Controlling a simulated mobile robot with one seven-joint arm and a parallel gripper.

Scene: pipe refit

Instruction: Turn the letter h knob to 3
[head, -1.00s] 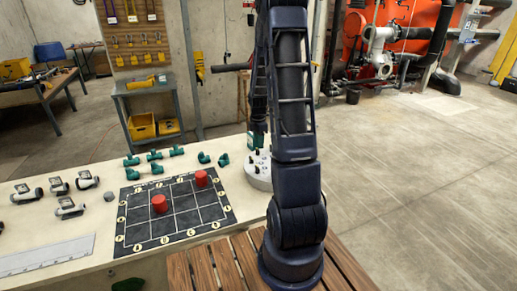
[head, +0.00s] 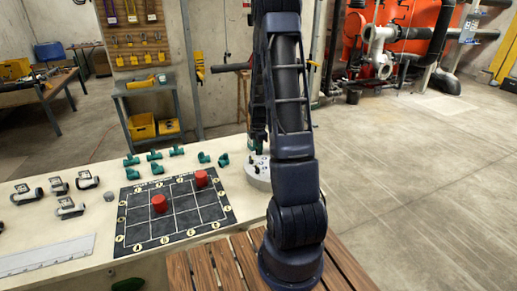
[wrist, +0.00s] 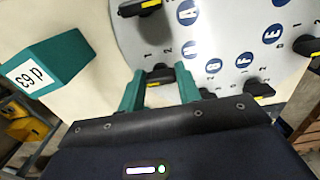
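The round light-grey dial panel (head: 256,183) stands at the right end of the white table, partly hidden by my arm. In the wrist view the panel (wrist: 205,25) has blue letter discs, small numbers and several black knobs with yellow marks. One black knob (wrist: 160,74) shows between the tips of my gripper (wrist: 160,82), whose green fingers are apart. I cannot tell whether the fingers touch the knob. My gripper (head: 256,143) is over the panel in the head view.
A green block (wrist: 48,72) with a white label is left of my gripper. Green pipe fittings (head: 155,155) stand along the table's back. A black grid board (head: 180,222) with two red cylinders lies left of the panel. A wooden slatted surface (head: 215,262) is in front.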

